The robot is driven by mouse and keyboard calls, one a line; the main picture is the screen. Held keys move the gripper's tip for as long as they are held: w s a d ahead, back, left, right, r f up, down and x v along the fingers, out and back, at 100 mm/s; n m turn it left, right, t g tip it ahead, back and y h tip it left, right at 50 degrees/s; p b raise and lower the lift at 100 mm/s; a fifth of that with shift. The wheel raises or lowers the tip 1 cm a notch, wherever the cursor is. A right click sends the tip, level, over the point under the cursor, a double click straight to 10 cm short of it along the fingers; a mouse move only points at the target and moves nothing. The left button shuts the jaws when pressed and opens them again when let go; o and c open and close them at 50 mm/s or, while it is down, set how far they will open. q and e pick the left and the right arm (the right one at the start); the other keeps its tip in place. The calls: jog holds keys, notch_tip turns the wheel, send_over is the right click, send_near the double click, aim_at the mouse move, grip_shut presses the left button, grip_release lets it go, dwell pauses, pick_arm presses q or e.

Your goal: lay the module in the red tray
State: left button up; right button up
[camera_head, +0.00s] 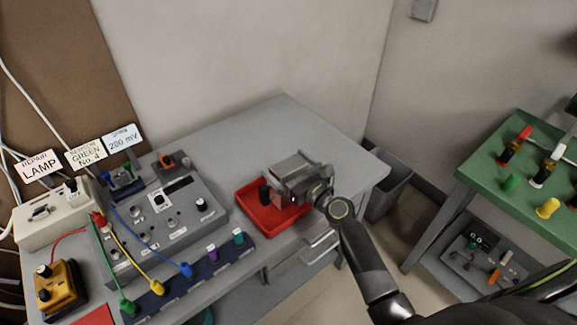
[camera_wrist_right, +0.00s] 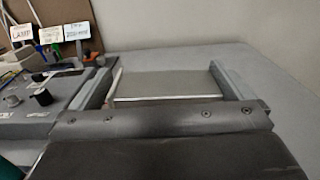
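The red tray (camera_head: 272,222) lies near the right end of the grey table. My right gripper (camera_head: 275,185) is over the tray, in front of its far right part. In the right wrist view, the fingers (camera_wrist_right: 168,88) stand wide apart, with a flat grey-beige slab between them that has a pale near edge. I take this slab to be the module (camera_wrist_right: 165,84); the gripper appears shut on it. In the head view the gripper hides most of it, and I cannot tell whether it touches the tray floor. My left gripper is not in view.
A grey control unit (camera_head: 165,222) with cables and a dark blue strip (camera_head: 205,270) stand left of the tray. A yellow box (camera_head: 62,287) is at front left. The table behind the tray is clear. A grey bin (camera_head: 392,185) and a green table (camera_head: 530,170) are on the right.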

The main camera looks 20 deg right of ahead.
jog(key=shift+r, duration=0.2)
jog(key=v, duration=1.2)
jog(key=shift+b, duration=0.4)
